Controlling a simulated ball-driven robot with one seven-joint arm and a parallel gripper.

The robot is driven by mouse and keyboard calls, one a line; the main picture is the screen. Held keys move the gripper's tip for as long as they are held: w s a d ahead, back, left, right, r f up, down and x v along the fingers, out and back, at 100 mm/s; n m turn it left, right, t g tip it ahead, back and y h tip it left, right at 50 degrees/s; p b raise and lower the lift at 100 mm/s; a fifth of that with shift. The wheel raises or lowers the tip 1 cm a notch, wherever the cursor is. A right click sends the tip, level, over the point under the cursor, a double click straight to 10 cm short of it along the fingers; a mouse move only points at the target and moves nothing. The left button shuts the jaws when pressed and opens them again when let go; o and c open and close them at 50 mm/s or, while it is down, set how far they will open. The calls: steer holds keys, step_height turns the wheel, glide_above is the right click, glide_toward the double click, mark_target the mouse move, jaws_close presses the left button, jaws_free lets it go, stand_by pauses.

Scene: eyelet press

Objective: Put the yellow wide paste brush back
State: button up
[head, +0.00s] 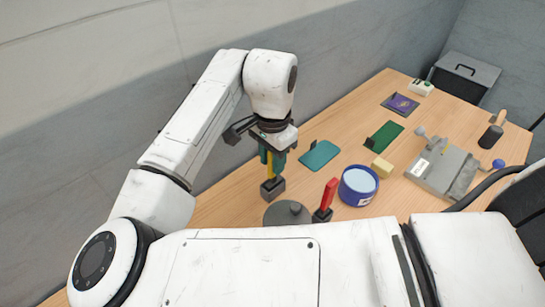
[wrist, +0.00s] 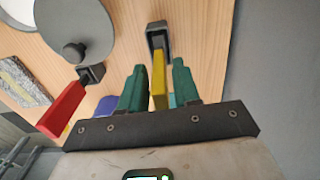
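The yellow brush (head: 270,166) stands upright with its lower end in a small dark holder (head: 272,190) near the table's front edge. In the wrist view its yellow handle (wrist: 159,82) runs from between my fingers into the dark open-topped holder (wrist: 157,36). My gripper (head: 271,158) points down over it, with one teal finger on each side of the handle. In the wrist view my gripper (wrist: 159,66) shows narrow gaps between handle and fingers, so it looks slightly open around it. The bristles are hidden.
A red brush (head: 328,194) in a similar dark holder and a round grey lid-like disc (head: 281,216) stand close by on the right. Beyond are a blue pot (head: 358,186), teal plate (head: 319,155), yellow block (head: 381,167) and grey press (head: 441,167). A wall runs behind the table.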

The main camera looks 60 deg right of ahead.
steer(key=shift+o, duration=0.8)
step_height(320, 180, up, 12)
steer(key=shift+r, duration=0.2)
steer(key=shift+s+f, duration=0.1)
